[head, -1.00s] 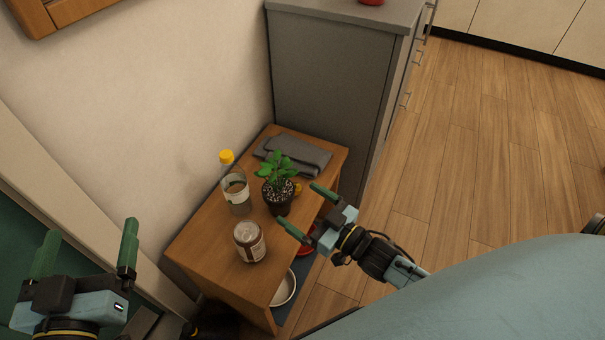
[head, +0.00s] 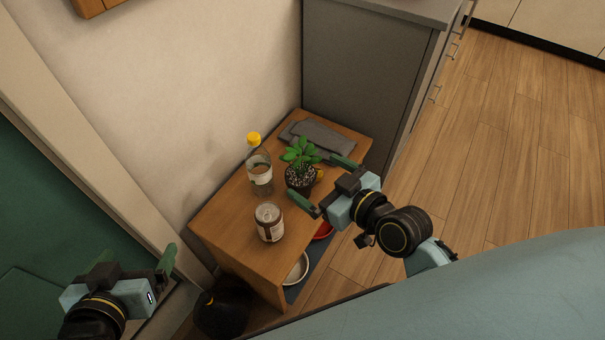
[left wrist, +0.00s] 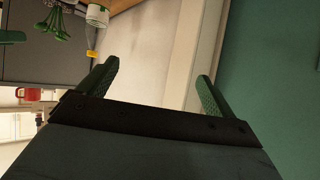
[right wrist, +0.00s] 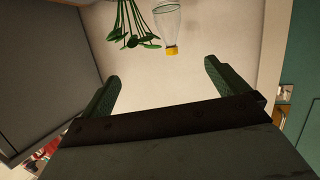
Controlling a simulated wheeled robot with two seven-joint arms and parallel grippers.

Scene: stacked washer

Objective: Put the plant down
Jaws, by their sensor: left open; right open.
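The plant (head: 300,178), green leaves in a dark pot, stands upright on the small wooden table (head: 232,226). It also shows upside down at the top of the right wrist view (right wrist: 130,25) and of the left wrist view (left wrist: 62,20). My right gripper (head: 322,182) is open at the plant's right side, with a finger to either side in the head view. I cannot tell whether it touches the pot. My left gripper (head: 135,262) is open and empty, far to the left of the table.
A bottle with a yellow cap (head: 260,172) stands just left of the plant, and a jar (head: 269,222) stands in front. A folded grey cloth (head: 322,138) lies behind. A grey cabinet (head: 365,85) rises behind the table. A white bowl (head: 296,268) sits below.

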